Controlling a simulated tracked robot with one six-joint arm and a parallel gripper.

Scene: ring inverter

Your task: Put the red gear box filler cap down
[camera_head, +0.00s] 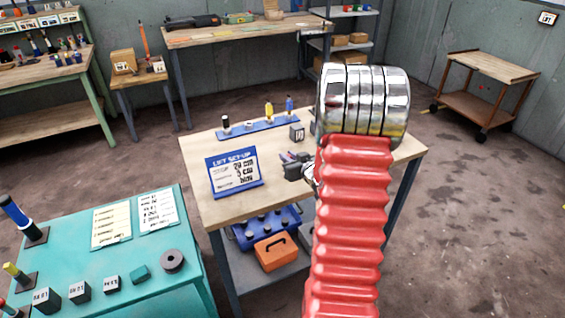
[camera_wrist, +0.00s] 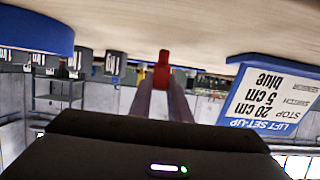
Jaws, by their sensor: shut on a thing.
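In the wrist view, which is upside down, my gripper (camera_wrist: 163,88) is shut on the red filler cap (camera_wrist: 162,68), a small upright red piece between the fingertips. The cap is close to the wooden tabletop (camera_wrist: 190,25); I cannot tell whether it touches it. In the head view, my dark gripper (camera_head: 293,165) shows over the middle wooden table (camera_head: 225,205), partly hidden by my red arm sleeve. The cap cannot be made out clearly there.
A blue LIFT SET-UP sign (camera_head: 235,172) stands left of my gripper. Behind is a blue strip (camera_head: 262,130) with several upright pieces, and a grey block (camera_head: 297,131). Bare tabletop lies between sign and strip. A teal table (camera_head: 120,255) stands front left.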

